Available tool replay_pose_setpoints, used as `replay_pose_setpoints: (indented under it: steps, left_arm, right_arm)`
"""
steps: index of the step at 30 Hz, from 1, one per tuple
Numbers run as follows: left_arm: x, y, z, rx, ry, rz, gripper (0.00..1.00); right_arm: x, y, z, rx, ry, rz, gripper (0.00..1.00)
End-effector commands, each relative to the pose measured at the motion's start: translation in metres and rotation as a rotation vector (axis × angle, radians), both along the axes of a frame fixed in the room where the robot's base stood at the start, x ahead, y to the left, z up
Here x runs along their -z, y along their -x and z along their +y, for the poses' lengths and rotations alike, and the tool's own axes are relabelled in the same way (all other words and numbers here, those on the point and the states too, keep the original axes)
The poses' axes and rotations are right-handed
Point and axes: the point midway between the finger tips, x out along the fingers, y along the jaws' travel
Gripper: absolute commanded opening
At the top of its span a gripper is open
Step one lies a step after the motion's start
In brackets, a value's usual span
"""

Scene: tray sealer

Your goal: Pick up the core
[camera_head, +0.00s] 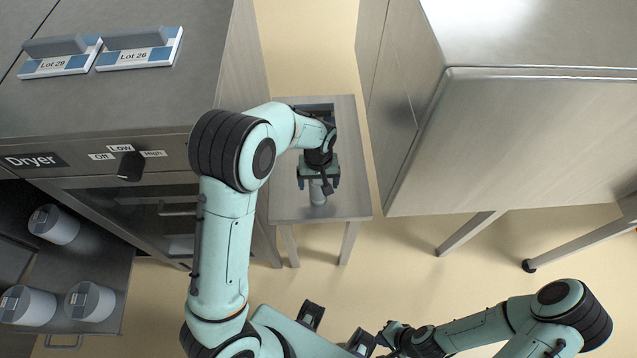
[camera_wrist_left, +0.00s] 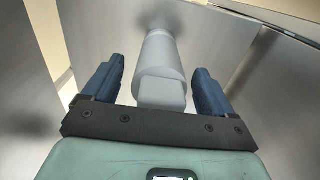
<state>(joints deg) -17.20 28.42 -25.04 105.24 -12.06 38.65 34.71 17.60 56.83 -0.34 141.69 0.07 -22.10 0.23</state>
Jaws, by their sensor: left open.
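The core (camera_head: 317,194) looks like a pale grey cylinder with a squared end piece, on the small grey side table. It also shows in the left wrist view (camera_wrist_left: 160,60), lying between the two blue fingers with gaps on both sides. My left gripper (camera_head: 318,183) is over the table with its fingers open around the core's near end, apparently not touching it. The left arm hides part of the table behind it. My right gripper (camera_head: 388,338) is low at the bottom of the head view, far from the table; its fingers are not clear.
The table (camera_head: 350,150) stands between the dryer (camera_head: 100,110) on the left and a large metal cabinet (camera_head: 510,140) on the right. Two lot-labelled holders (camera_head: 138,55) sit on the dryer. Several grey canisters (camera_head: 90,302) stand in an open drawer at lower left.

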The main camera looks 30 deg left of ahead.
Motion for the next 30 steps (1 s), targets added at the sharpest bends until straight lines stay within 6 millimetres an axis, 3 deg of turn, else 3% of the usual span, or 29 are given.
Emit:
replay_pose_setpoints:
  steps: [3, 4, 9, 23, 30]
  left_arm:
    - [0.000, 0.000, 0.000, 0.000, 0.000, 0.000, 0.86]
    - [0.000, 0.000, 0.000, 0.000, 0.000, 0.000, 0.80]
    - [-0.001, 0.000, 0.000, 0.000, 0.000, 0.000, 0.26]
    - [-0.011, -0.001, 0.000, 0.001, 0.001, -0.004, 0.26]
    - [-0.055, -0.002, -0.001, 0.001, 0.003, -0.009, 0.26]
  right_arm:
    - [0.000, 0.000, 0.000, 0.000, 0.000, 0.000, 0.00]
    - [0.000, 0.000, 0.000, 0.000, 0.000, 0.000, 0.00]
    - [0.000, 0.000, 0.000, 0.000, 0.000, 0.000, 0.00]
    - [-0.002, -0.001, 0.000, 0.000, 0.000, -0.001, 0.00]
    - [-0.007, -0.004, 0.000, 0.000, 0.000, -0.004, 0.00]
